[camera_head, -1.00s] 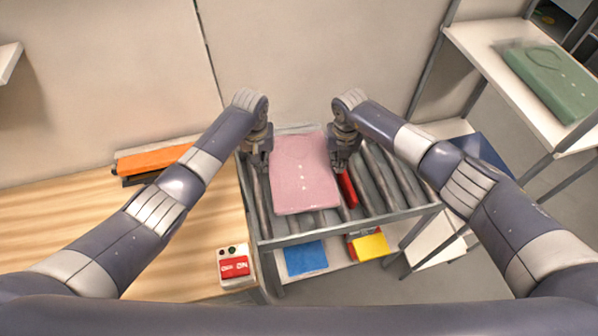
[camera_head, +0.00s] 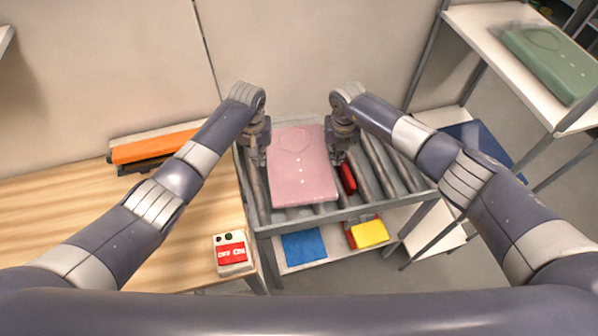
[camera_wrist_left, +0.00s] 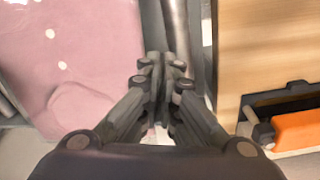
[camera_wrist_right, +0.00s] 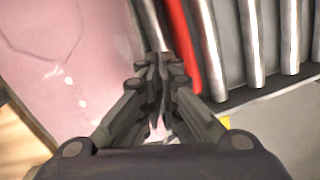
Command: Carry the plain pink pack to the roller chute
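The plain pink pack (camera_head: 303,175) lies flat on the roller chute (camera_head: 418,190), with a row of pale dots down its front. My left gripper (camera_head: 260,163) is just left of the pack, pointing down. In the left wrist view its fingers (camera_wrist_left: 163,65) are together beside the pack's edge (camera_wrist_left: 75,60), with nothing seen between them. My right gripper (camera_head: 338,160) is at the pack's right edge. In the right wrist view its fingers (camera_wrist_right: 158,68) are together, with the pack (camera_wrist_right: 75,65) to their left. Whether either gripper touches the pack is unclear.
A red bar (camera_head: 347,179) lies among the rollers beside the pack. A wooden table (camera_head: 110,230) with a button box (camera_head: 233,254) and an orange item (camera_head: 150,148) is at left. A shelf at right holds a green pack (camera_head: 555,62). Blue (camera_head: 304,246) and yellow (camera_head: 369,234) items lie below.

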